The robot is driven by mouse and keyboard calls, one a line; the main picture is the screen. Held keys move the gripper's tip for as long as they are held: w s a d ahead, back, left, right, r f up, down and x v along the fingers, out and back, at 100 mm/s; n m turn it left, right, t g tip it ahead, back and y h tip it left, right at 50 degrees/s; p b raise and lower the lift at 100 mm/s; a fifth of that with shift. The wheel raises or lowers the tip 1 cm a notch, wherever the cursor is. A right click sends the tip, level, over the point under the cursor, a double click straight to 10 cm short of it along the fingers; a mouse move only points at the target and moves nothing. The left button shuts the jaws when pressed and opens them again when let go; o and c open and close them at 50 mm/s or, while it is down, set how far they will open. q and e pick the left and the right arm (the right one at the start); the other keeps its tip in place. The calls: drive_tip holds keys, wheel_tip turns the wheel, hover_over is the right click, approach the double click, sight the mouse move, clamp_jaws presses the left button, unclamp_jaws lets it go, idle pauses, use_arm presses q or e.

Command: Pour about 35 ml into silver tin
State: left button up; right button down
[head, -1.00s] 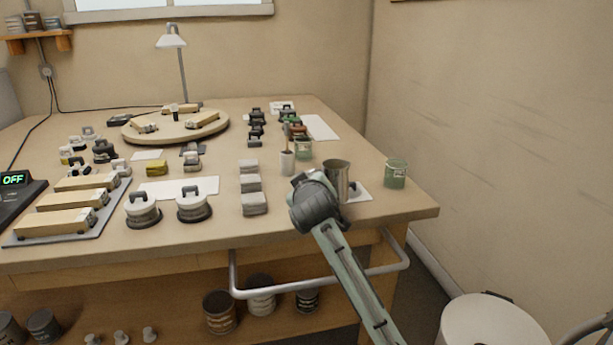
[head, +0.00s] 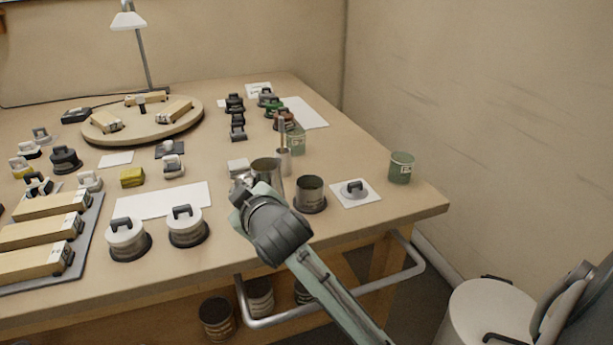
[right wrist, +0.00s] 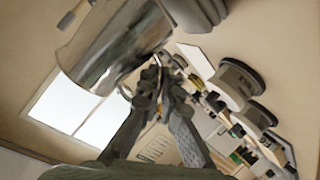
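My right gripper (right wrist: 160,90) appears shut on the handle side of a shiny metal jug (right wrist: 120,45). In the head view the jug (head: 267,172) is over the front part of the bench, and my right arm hides part of it and the gripper. An open silver-grey tin (head: 311,196) with a dark base stands just right of the jug, apart from it. Its contents cannot be made out. No stream of liquid shows. My left gripper is not in view.
A lid with a black handle lies on a white square (head: 368,197) right of the tin. A green tin (head: 401,168) is near the right edge. A cup (head: 283,162) with a stick stands behind the jug. Two lidded tins (head: 187,231) are left.

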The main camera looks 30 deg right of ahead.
sight(261, 161)
drive_tip(key=shift+s+r, duration=0.1)
drive_tip(key=shift+d, duration=0.2)
drive_tip(key=shift+d+m+y, duration=0.4)
drive_tip(key=shift+m, duration=0.2)
drive_tip(key=shift+d+r+m+y, duration=0.7)
drive_tip(key=shift+d+r+m, duration=0.35)
drive_tip(key=shift+d+m, duration=0.1)
drive_tip(key=shift+d+b, duration=0.25)
drive_tip(key=shift+b, duration=0.05)
drive_tip(key=d+r+m, duration=0.1)
drive_tip(key=d+r+y, duration=0.1)
drive_tip(key=r, duration=0.1)
drive_tip(key=shift+m, duration=0.35)
drive_tip(key=shift+d+f+m+y+b, duration=0.3)
drive_tip(key=shift+d+m+y+b, duration=0.15)
drive_tip(key=shift+b, duration=0.4)
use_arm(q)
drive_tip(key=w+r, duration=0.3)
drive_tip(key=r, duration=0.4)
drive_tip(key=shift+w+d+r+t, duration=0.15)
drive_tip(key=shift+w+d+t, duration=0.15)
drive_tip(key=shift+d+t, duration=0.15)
use_arm(e)
drive_tip(key=shift+d+r+m+y, duration=0.25)
drive_tip(key=shift+r+m+y, duration=0.2)
drive_tip(key=shift+r+m, duration=0.35)
